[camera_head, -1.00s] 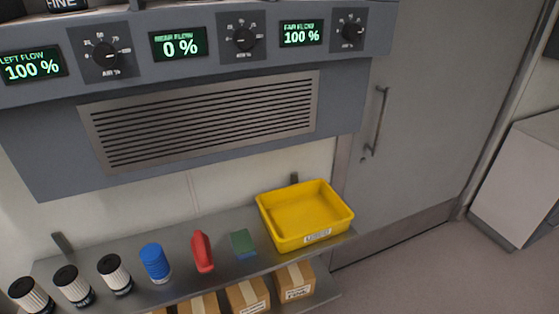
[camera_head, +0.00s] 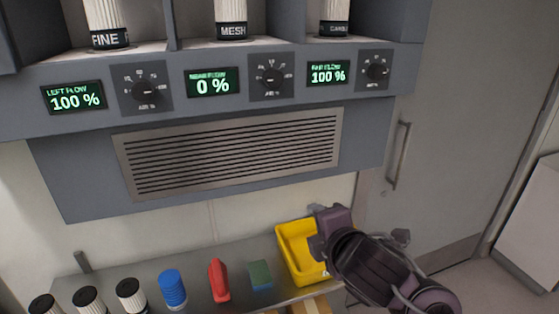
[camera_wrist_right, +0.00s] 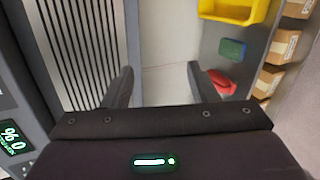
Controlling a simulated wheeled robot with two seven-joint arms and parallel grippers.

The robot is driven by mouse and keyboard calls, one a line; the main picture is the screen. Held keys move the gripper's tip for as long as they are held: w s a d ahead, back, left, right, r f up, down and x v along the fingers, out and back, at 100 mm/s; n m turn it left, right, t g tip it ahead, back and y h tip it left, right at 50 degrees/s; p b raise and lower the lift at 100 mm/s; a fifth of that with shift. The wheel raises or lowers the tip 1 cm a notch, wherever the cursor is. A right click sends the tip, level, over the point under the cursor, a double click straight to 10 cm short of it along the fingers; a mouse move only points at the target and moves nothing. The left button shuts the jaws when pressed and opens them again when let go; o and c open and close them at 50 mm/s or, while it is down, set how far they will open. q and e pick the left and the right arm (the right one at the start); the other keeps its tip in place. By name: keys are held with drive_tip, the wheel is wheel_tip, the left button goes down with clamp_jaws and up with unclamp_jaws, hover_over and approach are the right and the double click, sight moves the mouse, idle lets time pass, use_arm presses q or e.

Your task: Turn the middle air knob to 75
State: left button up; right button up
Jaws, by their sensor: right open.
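The middle air knob (camera_head: 271,77) is a dark round dial on a grey panel with a printed scale around it. The display to its left (camera_head: 212,83) reads 0 %. My right gripper (camera_wrist_right: 158,84) is open and empty in the right wrist view, its two fingers spread apart. In the head view my right arm comes in at the lower right, well below the knobs and in front of the yellow tray (camera_head: 288,252). The knob is not seen in the wrist view. My left gripper is not in view.
The left knob (camera_head: 145,88) and right knob (camera_head: 376,71) flank it, with displays reading 100 %. A slatted vent (camera_head: 235,153) is below. The shelf holds a red object (camera_head: 218,281), a green block (camera_head: 260,274), a blue cylinder (camera_head: 172,289) and several black-and-white canisters.

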drive_tip(key=w+a+r+n+t+y, duration=0.1)
drive_tip(key=a+r+n+t, duration=0.1)
drive_tip(key=r+n, duration=0.4)
drive_tip(key=w+a+r+n+t+y, duration=0.1)
drive_tip(key=w+a+r+n, duration=0.1)
drive_tip(key=r+n, duration=0.45)
drive_tip(key=n+t+y, duration=0.1)
drive_tip(key=n+y, duration=0.1)
drive_tip(key=n, duration=1)
approach(276, 80)
drive_tip(key=p+x, duration=0.1)
drive_tip(key=x, duration=0.7)
drive_tip(key=shift+w+a, duration=0.15)
drive_tip(key=shift+w, duration=0.1)
drive_tip(key=c, duration=1)
drive_tip(key=shift+o, duration=0.2)
